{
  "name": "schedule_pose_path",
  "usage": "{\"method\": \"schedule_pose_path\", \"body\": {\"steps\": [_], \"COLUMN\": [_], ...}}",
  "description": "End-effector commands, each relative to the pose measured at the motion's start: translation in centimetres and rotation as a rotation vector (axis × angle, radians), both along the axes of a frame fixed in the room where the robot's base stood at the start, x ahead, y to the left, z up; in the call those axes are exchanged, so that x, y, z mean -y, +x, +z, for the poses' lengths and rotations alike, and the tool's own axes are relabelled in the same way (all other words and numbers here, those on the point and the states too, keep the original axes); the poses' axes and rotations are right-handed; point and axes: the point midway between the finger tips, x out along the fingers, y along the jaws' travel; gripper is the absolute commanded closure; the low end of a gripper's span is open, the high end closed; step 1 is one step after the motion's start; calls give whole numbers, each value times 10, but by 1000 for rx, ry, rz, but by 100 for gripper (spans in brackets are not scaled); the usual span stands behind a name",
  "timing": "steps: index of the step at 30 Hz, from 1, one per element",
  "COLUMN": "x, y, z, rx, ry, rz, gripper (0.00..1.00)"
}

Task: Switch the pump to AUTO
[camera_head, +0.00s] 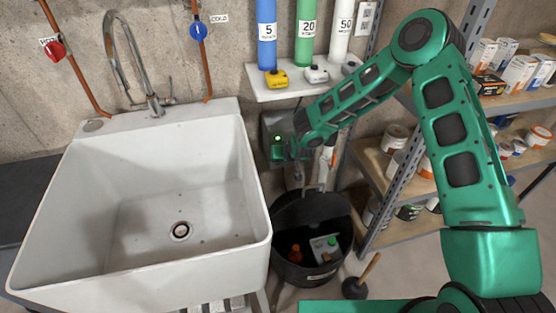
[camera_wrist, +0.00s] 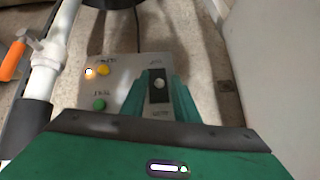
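The pump control panel (camera_wrist: 122,68) is a pale plate in the wrist view. It has a lit orange lamp (camera_wrist: 90,72), a yellow lamp (camera_wrist: 103,70), a green lamp (camera_wrist: 99,103) and a black switch plate with a pale round tip (camera_wrist: 159,83). Labels above and below the switch are too blurred to read. My gripper (camera_wrist: 158,92) has its green fingers apart, one on either side of the switch. I cannot tell whether they touch it. In the head view, my gripper (camera_head: 284,152) is at the wall right of the sink and hides most of the panel.
The white sink (camera_head: 253,215) is close at left. A white pipe (camera_wrist: 47,70) with an orange handle (camera_wrist: 12,62) runs beside the panel. A black basin (camera_head: 343,218) is below. A small shelf (camera_head: 290,93) with bottles is above; metal shelving (camera_head: 380,155) stands right.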

Motion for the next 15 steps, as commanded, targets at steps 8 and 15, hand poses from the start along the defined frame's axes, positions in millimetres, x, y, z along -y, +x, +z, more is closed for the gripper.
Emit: {"method": "schedule_pose_path", "body": {"steps": [8,15], "x": [1,9], "y": [0,-17], "z": [3,25], "rx": [3,4], "ry": [0,-2], "rz": [-1,1], "gripper": [72,72]}}
